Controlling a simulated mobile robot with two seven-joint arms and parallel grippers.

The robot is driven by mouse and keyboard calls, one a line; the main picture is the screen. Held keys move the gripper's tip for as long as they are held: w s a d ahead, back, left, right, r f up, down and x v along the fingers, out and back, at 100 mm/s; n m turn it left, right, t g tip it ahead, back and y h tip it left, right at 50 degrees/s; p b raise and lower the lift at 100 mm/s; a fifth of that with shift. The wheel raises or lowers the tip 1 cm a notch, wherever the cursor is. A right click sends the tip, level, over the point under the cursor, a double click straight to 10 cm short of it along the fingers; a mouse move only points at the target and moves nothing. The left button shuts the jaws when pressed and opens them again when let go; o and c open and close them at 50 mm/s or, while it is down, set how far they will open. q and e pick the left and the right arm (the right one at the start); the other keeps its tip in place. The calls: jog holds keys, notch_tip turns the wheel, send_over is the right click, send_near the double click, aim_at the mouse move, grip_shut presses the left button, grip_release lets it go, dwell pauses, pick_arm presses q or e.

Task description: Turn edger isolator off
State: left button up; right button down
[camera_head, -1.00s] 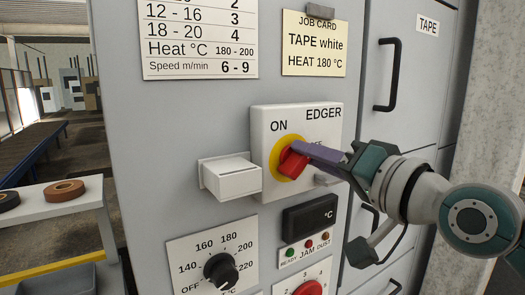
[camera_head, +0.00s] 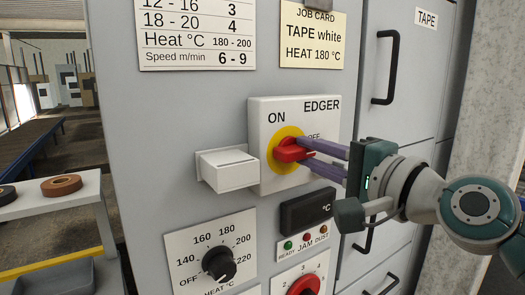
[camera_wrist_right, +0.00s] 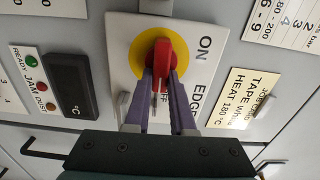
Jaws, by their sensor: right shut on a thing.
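The red isolator handle (camera_head: 286,153) sits on a yellow disc (camera_head: 279,163) on the white EDGER plate (camera_head: 265,122). It lies roughly level, its right end towards the OFF label, which is partly hidden by the fingers; ON stands above the disc. My right gripper (camera_head: 303,153) comes from the right with its two purple fingers, one above and one below the handle's right end, shut on it. The right wrist view also shows the red handle (camera_wrist_right: 163,52) between the fingertips, pointing to the OFF lettering. My left gripper is not in view.
A white box (camera_head: 226,170) juts out left of the plate. Below are a heat dial (camera_head: 218,263), a dark °C display (camera_head: 307,211) and another red knob (camera_head: 304,286). Cabinet doors with black handles (camera_head: 385,68) stand right. A side table (camera_head: 85,212) holds tape rolls.

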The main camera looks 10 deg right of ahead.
dwell(0.6)
jog(key=c, duration=0.8)
grip_release()
jog(key=shift+o, duration=0.2)
jog(key=shift+s, duration=0.1)
jog(key=v, duration=0.9)
jog(key=shift+s+d+b, duration=0.15)
jog(key=shift+s+b, duration=0.2)
jog(key=shift+b, duration=0.1)
